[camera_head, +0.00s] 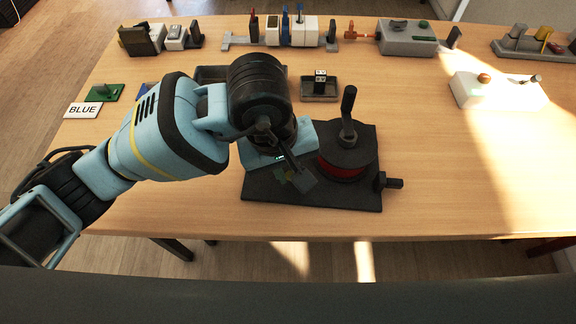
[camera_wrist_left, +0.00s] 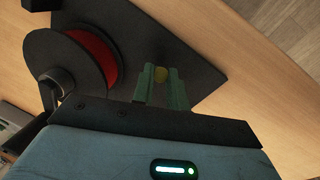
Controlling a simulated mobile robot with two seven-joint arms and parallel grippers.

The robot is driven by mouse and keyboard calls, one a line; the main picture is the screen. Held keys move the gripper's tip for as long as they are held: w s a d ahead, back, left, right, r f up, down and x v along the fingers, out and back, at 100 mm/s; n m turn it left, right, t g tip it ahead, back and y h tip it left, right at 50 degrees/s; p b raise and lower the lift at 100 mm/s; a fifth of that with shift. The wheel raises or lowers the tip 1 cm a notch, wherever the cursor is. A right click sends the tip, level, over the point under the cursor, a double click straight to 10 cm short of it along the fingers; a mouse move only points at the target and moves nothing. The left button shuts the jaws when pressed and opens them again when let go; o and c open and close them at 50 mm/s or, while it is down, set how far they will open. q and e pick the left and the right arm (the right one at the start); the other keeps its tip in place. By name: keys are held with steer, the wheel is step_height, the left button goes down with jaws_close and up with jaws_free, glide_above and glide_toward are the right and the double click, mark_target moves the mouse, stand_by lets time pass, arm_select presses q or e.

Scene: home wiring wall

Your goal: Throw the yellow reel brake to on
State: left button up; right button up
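The reel unit is a dark base plate (camera_head: 345,198) near the table's front edge, with a red-wound reel (camera_head: 342,168) and an upright black crank (camera_head: 348,105). The reel also shows at the upper left of the left wrist view (camera_wrist_left: 98,60). In the head view my left gripper (camera_head: 290,177) reaches down over the plate's left part and mostly hides the brake. My right gripper is not in view.
A dark tray with a small block (camera_head: 319,85) stands behind the reel. A white box (camera_head: 498,90) is at right, a BLUE card (camera_head: 83,110) at left. Several devices line the back edge, including a grey box (camera_head: 407,38).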

arm_select(q)
jaws_close()
